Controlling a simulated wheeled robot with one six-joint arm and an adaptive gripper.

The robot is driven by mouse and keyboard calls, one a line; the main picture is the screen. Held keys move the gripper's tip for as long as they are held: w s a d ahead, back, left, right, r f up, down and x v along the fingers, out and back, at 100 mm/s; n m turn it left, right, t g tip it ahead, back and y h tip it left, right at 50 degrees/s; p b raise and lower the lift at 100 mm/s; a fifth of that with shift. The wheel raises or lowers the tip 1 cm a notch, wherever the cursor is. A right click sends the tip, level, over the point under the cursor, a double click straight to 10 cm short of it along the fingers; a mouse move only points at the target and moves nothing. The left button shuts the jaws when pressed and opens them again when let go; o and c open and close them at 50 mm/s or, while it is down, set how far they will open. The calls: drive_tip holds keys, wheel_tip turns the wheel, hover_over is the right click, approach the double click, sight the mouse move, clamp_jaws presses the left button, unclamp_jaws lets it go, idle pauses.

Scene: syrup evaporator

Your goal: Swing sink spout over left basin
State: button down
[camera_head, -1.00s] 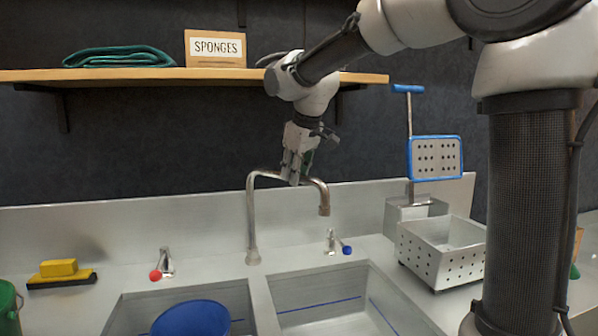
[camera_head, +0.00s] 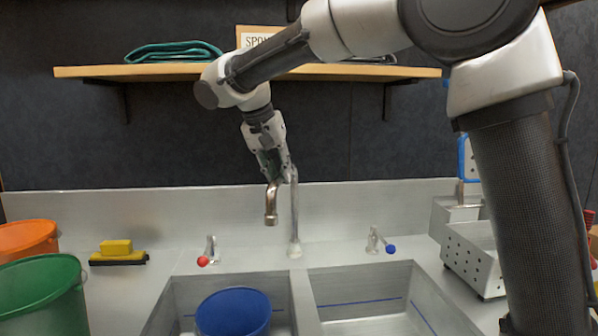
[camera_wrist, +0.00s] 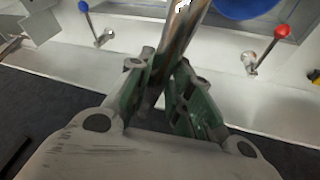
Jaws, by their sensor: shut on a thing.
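The sink spout (camera_head: 271,204) is a steel gooseneck rising from the deck between two basins. Its outlet now hangs left of its base, on the left basin's side and behind that basin's back edge in the head view. My gripper (camera_head: 275,172) is shut on the spout's upper tube. In the wrist view the green-padded fingers (camera_wrist: 163,95) sit on both sides of the steel tube (camera_wrist: 180,38). The left basin (camera_head: 180,298) holds a blue bucket (camera_head: 233,312). The right basin (camera_head: 365,295) looks empty.
A red-knobbed tap (camera_head: 208,252) and a blue-knobbed tap (camera_head: 377,241) flank the spout. A wooden shelf (camera_head: 180,70) runs above. A perforated metal box (camera_head: 472,258) stands right. Green (camera_head: 45,290) and orange (camera_head: 27,238) buckets stand left.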

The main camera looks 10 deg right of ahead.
drive_tip(key=shift+w+a+m+g+h, duration=0.2)
drive_tip(key=shift+w+a+m, duration=0.25)
drive_tip(key=shift+a+m, duration=0.3)
drive_tip(key=shift+w+a+m+g+h, duration=0.2)
drive_tip(key=shift+w+a+m, duration=0.3)
drive_tip(key=shift+a, duration=0.5)
drive_tip(key=shift+w+a+m+g+h, duration=0.1)
drive_tip(key=shift+w+a+m+g, duration=0.1)
drive_tip(key=shift+w+a+m, duration=0.4)
drive_tip(key=shift+s+a, duration=0.15)
drive_tip(key=shift+a, duration=0.1)
drive_tip(key=c, duration=1.3)
unclamp_jaws()
drive_tip(key=v, duration=1.2)
